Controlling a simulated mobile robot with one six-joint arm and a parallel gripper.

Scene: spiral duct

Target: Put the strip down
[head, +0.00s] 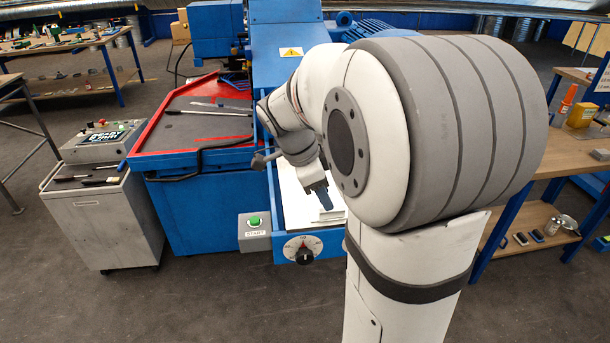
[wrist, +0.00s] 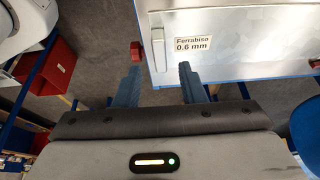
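No strip can be made out for certain. My gripper (wrist: 158,82) shows two blue fingers standing well apart, with nothing seen between them. In the head view my gripper (head: 320,196) points down over the pale bed (head: 296,205) of the blue machine, close to a small white piece (head: 331,214). In the wrist view a silvery sheet-like surface (wrist: 245,55) with a "Ferrabiso 0.6 mm" label (wrist: 193,44) lies beyond the fingers. My arm hides part of the machine.
A red-rimmed tray (head: 150,137) on the left holds a long dark-handled tool (head: 208,111) and a thin pale piece. A START button box (head: 254,232) and a dial (head: 303,250) are on the machine front. A grey control cabinet (head: 105,225) stands left; a wooden workbench (head: 560,150) stands right.

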